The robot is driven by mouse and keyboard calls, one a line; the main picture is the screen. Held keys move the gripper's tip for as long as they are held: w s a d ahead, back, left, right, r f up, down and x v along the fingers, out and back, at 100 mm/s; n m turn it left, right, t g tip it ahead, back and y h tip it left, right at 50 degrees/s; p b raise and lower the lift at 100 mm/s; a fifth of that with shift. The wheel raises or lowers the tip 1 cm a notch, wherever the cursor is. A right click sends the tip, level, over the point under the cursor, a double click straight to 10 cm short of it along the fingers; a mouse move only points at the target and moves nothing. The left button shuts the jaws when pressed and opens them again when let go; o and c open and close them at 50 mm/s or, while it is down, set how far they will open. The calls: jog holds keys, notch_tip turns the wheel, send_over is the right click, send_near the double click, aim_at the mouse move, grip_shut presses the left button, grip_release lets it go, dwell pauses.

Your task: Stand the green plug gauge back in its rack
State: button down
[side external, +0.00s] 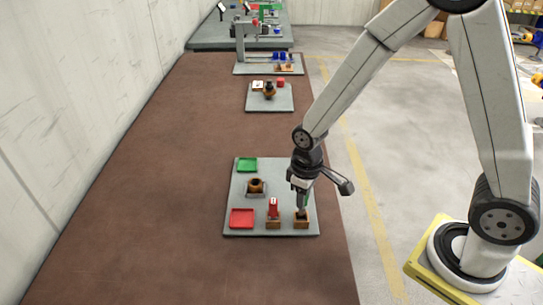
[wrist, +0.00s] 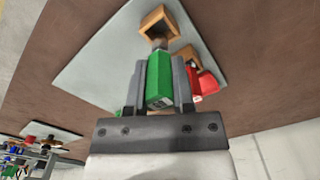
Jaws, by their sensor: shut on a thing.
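My gripper (wrist: 160,88) is shut on the green plug gauge (wrist: 159,80), with one finger on each side of its green handle in the wrist view. The gauge's grey end points at an open square wooden rack (wrist: 160,24). In the side external view my gripper (side external: 301,190) is over the right-hand wooden rack (side external: 301,222) on the grey board (side external: 240,195). The gauge's lower end is at or just above the rack's opening; I cannot tell whether it is inside. The gauge is mostly hidden by the gripper there.
A red plug gauge (side external: 273,208) stands in a wooden rack (side external: 273,224) just left. A red tray (side external: 241,218), a green tray (side external: 247,164) and a brown round part (side external: 256,185) share the board. Bare brown table (side external: 150,200) lies to the left.

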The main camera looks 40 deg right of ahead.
jog(key=shift+f, duration=2)
dwell(1.0)
jog(key=shift+c, duration=2)
grip_release()
jog(key=shift+r, duration=0.1)
jog(key=shift+r, duration=3.8)
jog(key=s+d+r+m+t, duration=0.2)
jog(key=s+d+r+m, duration=0.1)
jog(key=s+d, duration=0.1)
jog(key=shift+s+t, duration=0.3)
jog(key=shift+s, duration=0.45)
